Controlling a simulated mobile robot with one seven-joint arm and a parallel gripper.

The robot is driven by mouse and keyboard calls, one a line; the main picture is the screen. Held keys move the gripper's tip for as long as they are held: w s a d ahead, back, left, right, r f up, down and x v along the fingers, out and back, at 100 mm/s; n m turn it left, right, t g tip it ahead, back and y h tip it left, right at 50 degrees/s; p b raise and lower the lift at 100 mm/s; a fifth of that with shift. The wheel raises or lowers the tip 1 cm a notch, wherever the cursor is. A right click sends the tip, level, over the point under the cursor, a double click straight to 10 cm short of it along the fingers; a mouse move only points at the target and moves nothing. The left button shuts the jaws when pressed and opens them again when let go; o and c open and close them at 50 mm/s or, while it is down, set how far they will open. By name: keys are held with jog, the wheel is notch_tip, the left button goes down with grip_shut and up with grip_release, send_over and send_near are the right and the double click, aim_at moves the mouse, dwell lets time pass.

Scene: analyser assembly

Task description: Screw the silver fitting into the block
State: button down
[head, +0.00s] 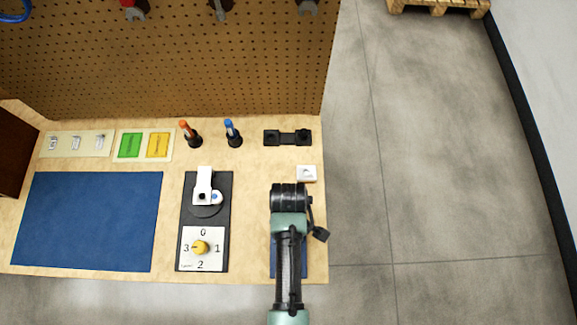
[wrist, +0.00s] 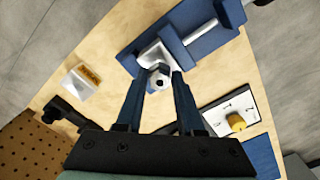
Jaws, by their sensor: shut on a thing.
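The silver fitting (wrist: 160,80), a hex piece with a dark hole, sits between the fingertips of my gripper (wrist: 158,76) in the wrist view. The gripper is shut on it. Just beyond the fitting is the pale grey block (wrist: 152,53), held in a blue vise (wrist: 177,44). The fitting overlaps the block in this view; I cannot tell how deep it sits or whether it is threaded in. In the head view my arm covers the fitting, the block and most of the vise; only a blue edge (head: 303,268) shows beside it.
A small white holder (head: 306,173) and a black stand (head: 287,137) are behind my arm. Left are a dial plate (head: 203,262) with a yellow knob, a blue mat (head: 88,220), and orange (head: 189,132) and blue (head: 232,132) tools. The bench ends just right of my arm.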

jog(key=shift+f, duration=0.85)
dwell(1.0)
jog(key=shift+r+m+p, duration=0.1)
jog(key=shift+m+p, duration=0.25)
jog(key=shift+m, duration=1.65)
jog(key=m+p, duration=0.1)
jog(key=m, duration=0.3)
jog(key=m+p, duration=0.1)
jog(key=m, duration=0.3)
